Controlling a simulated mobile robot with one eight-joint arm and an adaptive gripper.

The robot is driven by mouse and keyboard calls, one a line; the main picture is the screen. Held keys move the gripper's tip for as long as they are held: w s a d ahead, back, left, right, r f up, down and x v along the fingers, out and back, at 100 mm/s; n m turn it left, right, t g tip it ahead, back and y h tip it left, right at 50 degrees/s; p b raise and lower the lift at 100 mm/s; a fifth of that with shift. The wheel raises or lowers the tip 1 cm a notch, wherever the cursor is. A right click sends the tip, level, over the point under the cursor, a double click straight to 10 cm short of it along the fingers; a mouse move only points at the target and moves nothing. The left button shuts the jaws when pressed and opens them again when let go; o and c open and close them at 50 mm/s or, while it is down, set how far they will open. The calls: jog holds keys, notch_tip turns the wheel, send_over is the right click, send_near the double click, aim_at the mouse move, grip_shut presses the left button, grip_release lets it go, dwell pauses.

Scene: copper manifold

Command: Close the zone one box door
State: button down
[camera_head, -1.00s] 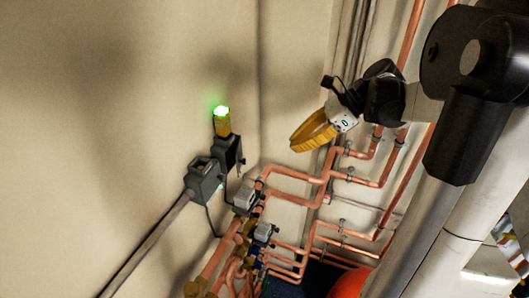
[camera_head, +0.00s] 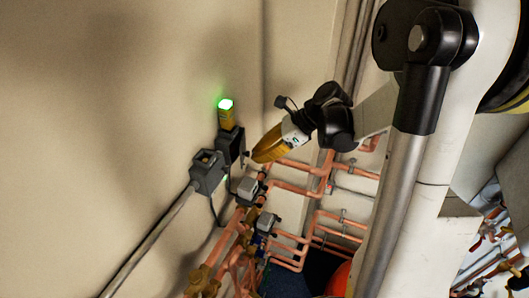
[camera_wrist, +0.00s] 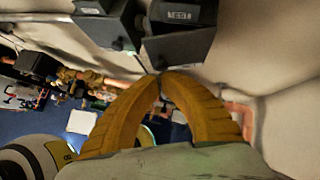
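Two grey boxes are on the wall in the head view: one at the end of a conduit (camera_head: 206,172), and a darker one (camera_head: 231,146) under a green-lit yellow beacon (camera_head: 226,114). My gripper (camera_head: 257,157) has yellow fingers, right of the darker box. In the wrist view its fingertips (camera_wrist: 161,79) meet with nothing visible between them.
Copper pipes (camera_head: 295,188) with valves and small grey actuators (camera_head: 247,188) run below and right of the boxes. A grey conduit (camera_head: 150,242) runs down to the lower left. A red rounded object (camera_head: 340,280) is low at the right. The wall left of the boxes is bare.

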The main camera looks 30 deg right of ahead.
aim_at(242, 160)
jog(key=shift+a+f+m+t+h+b, duration=0.15)
jog(key=shift+a+m+t+h+b, duration=0.35)
jog(key=shift+a+m+t+b, duration=0.4)
jog(key=shift+w+a+m+b, duration=0.15)
jog(key=shift+a+m+b, duration=0.15)
jog(key=shift+a+m, duration=0.35)
jog(key=shift+w, duration=0.2)
jog(key=shift+s, duration=0.1)
